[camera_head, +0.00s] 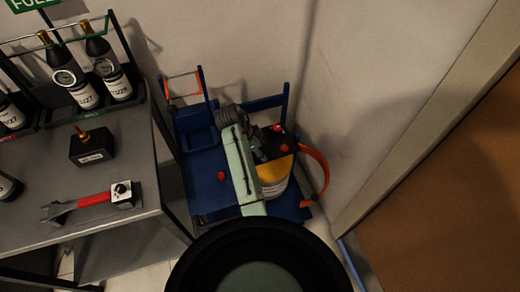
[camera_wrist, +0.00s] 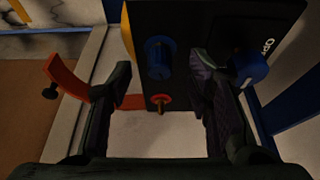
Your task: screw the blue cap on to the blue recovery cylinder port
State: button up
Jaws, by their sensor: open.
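In the wrist view a dark box (camera_wrist: 215,25) with white lettering faces me. A blue ribbed cylindrical fitting (camera_wrist: 158,57) stands on it, and a second blue round piece (camera_wrist: 248,68) sits farther right, partly behind a finger. I cannot tell for sure which is the cap and which the port. My gripper (camera_wrist: 163,80) is open, with one finger left of the ribbed fitting and the other between the two blue pieces. Nothing is held between the fingers. In the head view my arm covers most of this area, and neither blue piece can be made out.
A small red knob with a brass stem (camera_wrist: 160,100) is below the ribbed fitting. In the head view a blue cart (camera_head: 205,165) stands by the wall; a workbench (camera_head: 130,160) with a red-handled tool (camera_head: 93,199) is at the left.

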jog(key=shift+o, duration=0.5)
jog(key=v, duration=0.7)
jog(key=shift+r, duration=0.25)
